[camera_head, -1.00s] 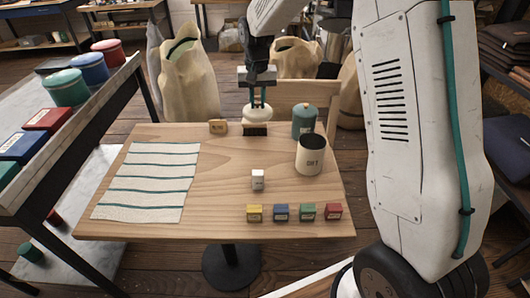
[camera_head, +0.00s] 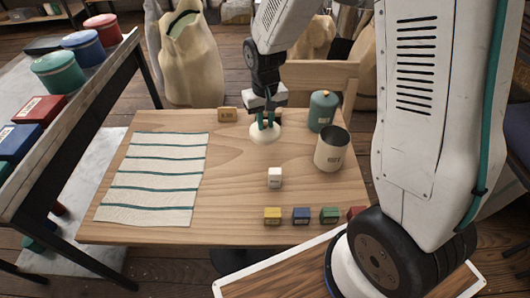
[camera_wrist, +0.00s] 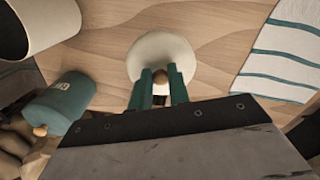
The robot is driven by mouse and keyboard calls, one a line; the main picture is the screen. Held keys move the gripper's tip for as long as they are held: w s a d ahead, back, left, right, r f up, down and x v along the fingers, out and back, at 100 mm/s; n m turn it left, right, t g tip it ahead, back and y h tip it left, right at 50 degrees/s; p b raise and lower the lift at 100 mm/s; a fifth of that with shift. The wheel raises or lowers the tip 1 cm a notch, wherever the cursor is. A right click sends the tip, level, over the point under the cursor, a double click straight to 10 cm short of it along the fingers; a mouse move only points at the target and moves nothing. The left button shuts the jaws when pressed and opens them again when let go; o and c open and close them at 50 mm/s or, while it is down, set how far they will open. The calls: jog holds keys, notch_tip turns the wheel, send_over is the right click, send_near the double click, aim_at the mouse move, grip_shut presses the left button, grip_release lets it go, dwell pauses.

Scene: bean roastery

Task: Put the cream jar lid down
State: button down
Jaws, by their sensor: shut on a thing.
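The cream jar lid (camera_head: 263,138) is a round cream disc with a small brown knob. My gripper (camera_head: 268,122) is shut on the knob, with the lid below the fingertips, over the back middle of the wooden table (camera_head: 235,185). In the wrist view the lid (camera_wrist: 165,48) spreads out beyond the green fingers of my gripper (camera_wrist: 162,82). It looks level and low, but I cannot tell whether it touches the table. The open cream jar (camera_head: 331,153) stands upright to the right, and shows at top left in the wrist view (camera_wrist: 48,22).
A teal jar (camera_head: 322,112) stands behind the cream jar. A striped cloth (camera_head: 155,180) covers the table's left part. A white cube (camera_head: 275,178) and several coloured blocks (camera_head: 301,216) stand nearer the front. A small tan block (camera_head: 228,115) is at the back. Bare wood lies left of the lid.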

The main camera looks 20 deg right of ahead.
notch_tip(320, 180, down, 10)
jog(key=shift+s+f, duration=0.1)
dwell(0.4)
jog(key=shift+f, duration=0.1)
jog(key=c, duration=1.3)
grip_release()
notch_tip(320, 180, up, 12)
jog(key=shift+r, duration=0.25)
jog(key=shift+t, duration=0.7)
jog(key=s+d+r, duration=0.1)
jog(key=s+r, duration=0.5)
jog(key=s, duration=0.2)
jog(key=s+d+r, duration=0.1)
jog(key=s+r, duration=0.5)
jog(key=s, duration=0.3)
jog(key=s+d+r, duration=0.1)
jog(key=s+r, duration=0.6)
jog(key=s, duration=0.2)
jog(key=shift+r, duration=0.1)
